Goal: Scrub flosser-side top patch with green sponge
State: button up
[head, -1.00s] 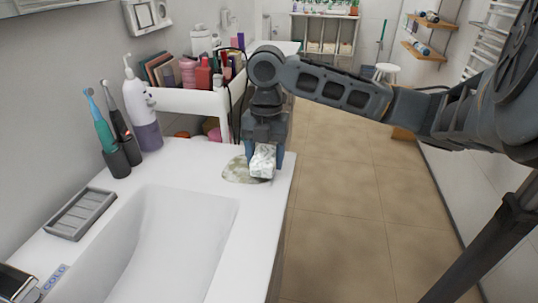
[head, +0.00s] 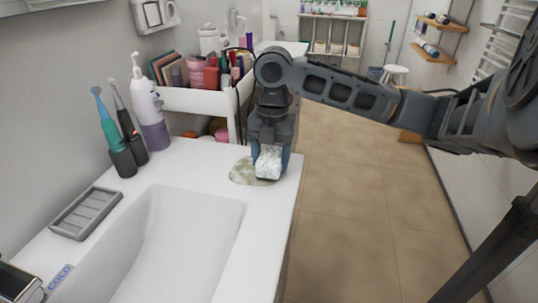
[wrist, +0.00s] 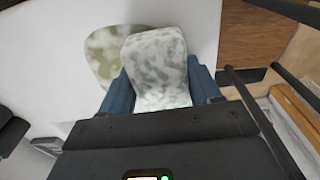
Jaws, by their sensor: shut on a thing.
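My gripper (head: 270,158) is shut on a mottled white and grey-green sponge (head: 268,164), over the right part of a greenish stain patch (head: 243,172) on the white countertop. In the wrist view the sponge (wrist: 157,62) sits between the blue fingers and covers part of the patch (wrist: 101,50), whose left side stays visible. The sponge is at or very near the counter surface; I cannot tell whether it touches. A white and purple bottle-like device (head: 150,115), perhaps the flosser, stands on the counter to the left.
Two electric toothbrushes (head: 122,160) stand in dark holders by the wall. A grey soap dish (head: 86,214) lies beside the white sink basin (head: 185,245). A white cart (head: 195,101) with cosmetics stands behind the counter. The counter's right edge is close to my gripper, with open floor beyond.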

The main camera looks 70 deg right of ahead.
jog(key=shift+s+a+f, duration=0.25)
jog(key=shift+s+a, duration=0.05)
jog(key=shift+s, duration=0.15)
jog(key=shift+w+f+b, duration=0.15)
jog(key=shift+f+b, duration=0.2)
jog(key=shift+b, duration=0.15)
jog(key=shift+w, duration=0.1)
